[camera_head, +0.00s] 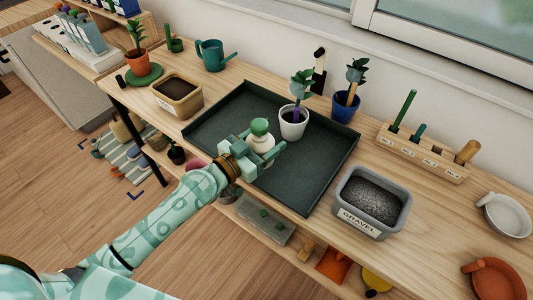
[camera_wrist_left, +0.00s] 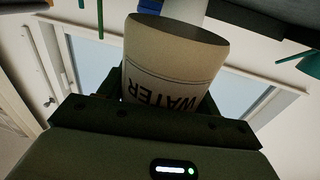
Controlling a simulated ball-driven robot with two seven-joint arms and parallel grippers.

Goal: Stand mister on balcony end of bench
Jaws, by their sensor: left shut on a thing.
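My left gripper (camera_head: 262,158) is shut on a cream bottle with a green top (camera_head: 260,132), which I take for the mister. It is held over the near side of the dark tray. In the left wrist view the held cream body (camera_wrist_left: 175,65) fills the middle and carries the label WATER, upside down in the picture. Its lower part is hidden by the gripper. The wooden bench (camera_head: 240,72) runs from upper left to lower right; which end is the balcony end I cannot tell. My right gripper is not in view.
The dark tray (camera_head: 225,108) holds a white potted plant (camera_head: 293,123). Right of it stand a gravel bin (camera_head: 345,187), a wooden tool rack (camera_head: 425,152) and saucers (camera_head: 490,278). Left are a soil bin (camera_head: 176,97), a teal watering can (camera_head: 211,54) and a terracotta pot (camera_head: 137,62).

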